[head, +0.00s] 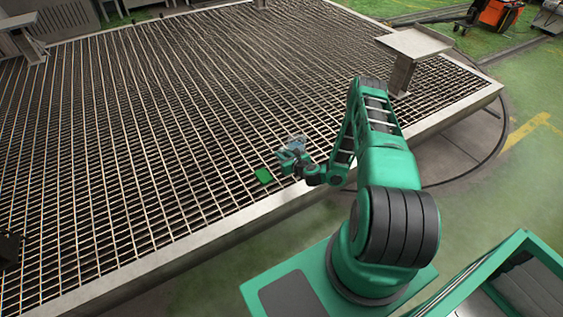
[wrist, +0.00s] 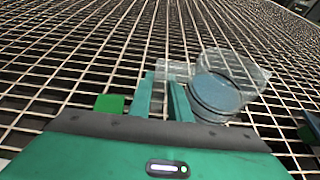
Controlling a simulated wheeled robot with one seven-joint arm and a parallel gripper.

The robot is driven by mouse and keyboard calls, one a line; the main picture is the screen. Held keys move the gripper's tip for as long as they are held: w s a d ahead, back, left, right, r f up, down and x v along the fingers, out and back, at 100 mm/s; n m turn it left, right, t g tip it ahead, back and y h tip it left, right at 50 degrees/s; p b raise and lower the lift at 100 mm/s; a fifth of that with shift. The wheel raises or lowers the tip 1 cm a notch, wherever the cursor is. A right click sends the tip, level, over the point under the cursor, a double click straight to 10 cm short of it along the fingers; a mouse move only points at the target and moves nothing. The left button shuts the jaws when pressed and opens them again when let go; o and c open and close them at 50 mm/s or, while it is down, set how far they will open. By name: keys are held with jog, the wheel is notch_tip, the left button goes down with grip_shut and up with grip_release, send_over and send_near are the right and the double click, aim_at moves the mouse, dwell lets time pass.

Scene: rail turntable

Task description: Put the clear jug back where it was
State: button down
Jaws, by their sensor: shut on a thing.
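The clear jug (wrist: 232,72) is see-through, with a blue-grey round part low in it. Its handle side points left, at the fingertips of my gripper (wrist: 163,85), in the wrist view. In the head view the jug (head: 297,141) is small and faint beside my gripper (head: 291,156), over the grating near its front edge. My gripper is shut on the jug. I cannot tell whether the jug's base touches the grating.
A small green square (head: 263,176) lies on the metal grating (head: 150,130), left of my gripper; it also shows in the wrist view (wrist: 110,103). A grey stand (head: 414,43) rises at the back right. The grating to the left is mostly clear.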

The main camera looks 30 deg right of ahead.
jog(key=shift+f, duration=1.95)
jog(key=c, duration=1.6)
grip_release()
jog(key=shift+f, duration=0.1)
jog(key=shift+c, duration=0.2)
